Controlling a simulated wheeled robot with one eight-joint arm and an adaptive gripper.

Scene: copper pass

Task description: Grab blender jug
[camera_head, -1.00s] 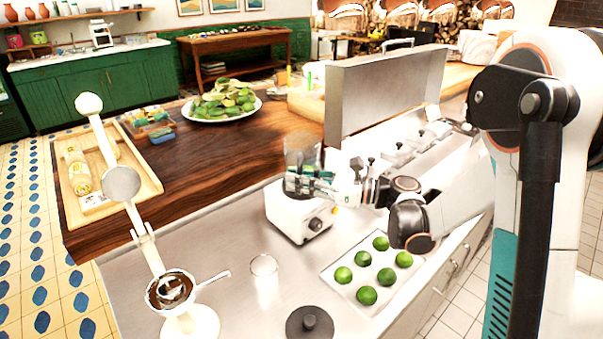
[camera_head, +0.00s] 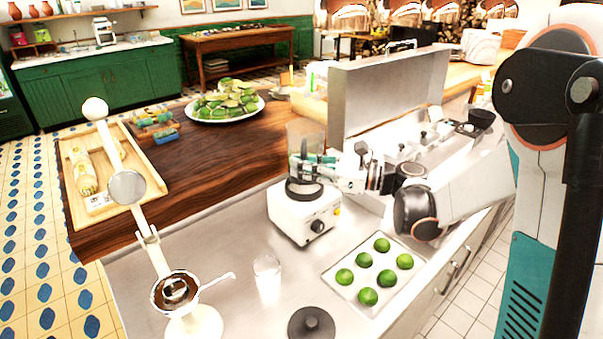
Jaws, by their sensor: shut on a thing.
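The clear, grey-tinted blender jug (camera_head: 306,136) is upright over the white blender base (camera_head: 302,215), which stands on the steel counter. My gripper (camera_head: 308,164) reaches in from the right and is shut on the jug's side, with its fingers across the lower part. The jug is raised above the base. A dark round seat (camera_head: 304,190) shows on top of the base, just below the fingers. The fingers partly hide the jug's lower end. A dark round lid (camera_head: 311,324) with a knob lies on the counter at the front.
A tray of limes (camera_head: 372,270) lies right of the base. A glass (camera_head: 267,275) and a white lever press (camera_head: 150,235) stand to the left. A raised steel panel (camera_head: 385,95) stands close behind my arm. The wooden counter (camera_head: 200,165) behind the base is mostly bare.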

